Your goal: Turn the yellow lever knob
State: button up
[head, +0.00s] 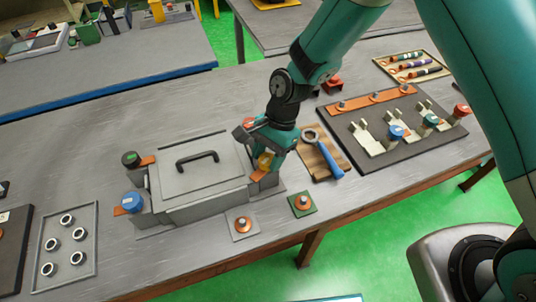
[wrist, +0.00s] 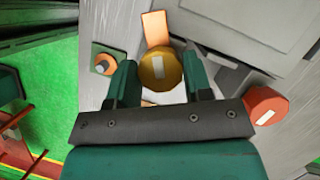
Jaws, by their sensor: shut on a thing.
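The yellow lever knob (wrist: 160,72) is round with a pale mark on its face and sits between my gripper's two fingers in the wrist view. In the head view it shows as a small yellow patch (head: 265,161) at the right end of a grey lidded box (head: 198,165). My gripper (wrist: 162,80) is shut on the knob, one teal finger on each side. An orange tab (wrist: 156,28) extends from the knob. In the head view my gripper (head: 270,158) reaches down over the box's right end and partly hides the knob.
A red knob (wrist: 265,105) is close to the right of my gripper. Green (head: 130,159) and blue (head: 132,202) knobs stand on the box's left side. A blue-handled tool (head: 327,158) on a wooden board and a dark board (head: 365,151) with levers lie to the right.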

jog(key=n+h, duration=0.1)
jog(key=n, duration=0.2)
jog(key=shift+a+n+g, duration=0.1)
jog(key=shift+n+g, duration=0.3)
jog(key=n+h+b, duration=0.1)
jog(key=n, duration=0.2)
jog(key=shift+f+n+h, duration=0.1)
jog(key=shift+n+h, duration=0.2)
jog(key=shift+h, duration=0.1)
jog(key=n+h+b, duration=0.1)
jog(key=n, duration=0.2)
jog(key=shift+a+n, duration=0.1)
jog(key=shift+n, duration=0.3)
jog(key=n+h+b, duration=0.1)
jog(key=n+h, duration=0.1)
jog(key=n, duration=0.2)
jog(key=shift+s+f, duration=0.1)
jog(key=n+t+h, duration=0.1)
jog(key=n, duration=0.3)
jog(key=n+t, duration=0.1)
jog(key=n, duration=0.2)
jog(key=shift+s+n+h+p, duration=0.1)
jog(key=shift+n+h+p, duration=0.2)
jog(key=shift+h+p, duration=0.1)
jog(key=n+t+p, duration=0.1)
jog(key=n, duration=0.2)
jog(key=shift+n+t, duration=0.3)
jog(key=shift+s+n+t+p, duration=0.1)
jog(key=shift+n+t+p, duration=0.4)
jog(key=shift+n, duration=1.1)
